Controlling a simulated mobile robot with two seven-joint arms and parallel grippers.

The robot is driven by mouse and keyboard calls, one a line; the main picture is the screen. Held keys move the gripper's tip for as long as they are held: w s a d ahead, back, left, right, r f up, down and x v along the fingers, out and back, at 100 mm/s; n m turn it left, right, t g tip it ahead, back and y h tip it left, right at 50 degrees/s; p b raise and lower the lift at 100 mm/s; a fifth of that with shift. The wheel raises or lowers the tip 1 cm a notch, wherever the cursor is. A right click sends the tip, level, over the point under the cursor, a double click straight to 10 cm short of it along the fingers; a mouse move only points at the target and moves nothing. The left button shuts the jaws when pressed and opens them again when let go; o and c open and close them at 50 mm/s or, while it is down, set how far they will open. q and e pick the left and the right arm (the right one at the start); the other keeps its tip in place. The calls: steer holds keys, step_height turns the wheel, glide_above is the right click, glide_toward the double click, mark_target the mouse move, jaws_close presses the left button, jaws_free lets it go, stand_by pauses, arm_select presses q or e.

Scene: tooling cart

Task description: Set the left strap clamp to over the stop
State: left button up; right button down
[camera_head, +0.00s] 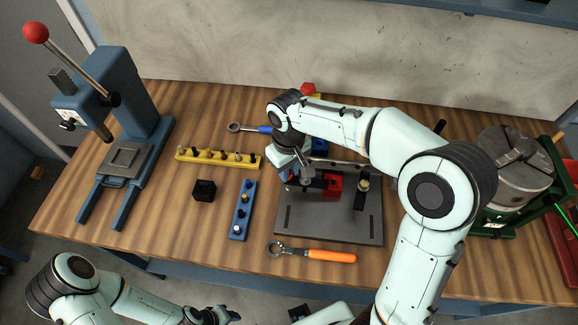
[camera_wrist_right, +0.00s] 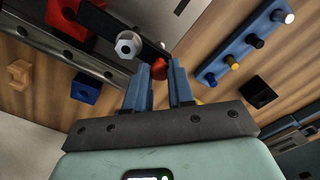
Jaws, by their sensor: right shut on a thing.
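The left strap clamp shows in the right wrist view as a dark strap (camera_wrist_right: 103,22) with a silver hex nut (camera_wrist_right: 127,44) on it and a copper-coloured knob (camera_wrist_right: 160,69) at its near end. My right gripper (camera_wrist_right: 161,75) is shut on this knob. In the head view my right gripper (camera_head: 298,172) is at the left part of the grey fixture plate (camera_head: 325,228), and my arm partly hides the clamp. The strap's far end lies at a red block (camera_head: 333,184); the exact contact is unclear. A second dark clamp (camera_head: 360,198) stands at the right. My left gripper (camera_head: 222,315) is low, away from the fixture.
A blue rack of pins (camera_head: 243,210), a black block (camera_head: 204,190) and a yellow rack (camera_head: 218,158) lie left of the plate. An orange-handled wrench (camera_head: 325,255) lies in front. A press (camera_head: 130,110) stands left, a round chuck (camera_head: 518,175) right.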

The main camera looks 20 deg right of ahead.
stand_by(0.4)
steer(key=c, duration=1)
jaws_free()
steer(key=shift+r, duration=0.1)
arm_select(q)
steer(key=w+r+p, duration=0.2)
steer(key=shift+w+r, duration=0.15)
steer(key=shift+r, duration=0.2)
arm_select(e)
step_height(320, 180, up, 13)
steer(key=shift+r, duration=0.15)
steer(key=shift+s+a, duration=0.1)
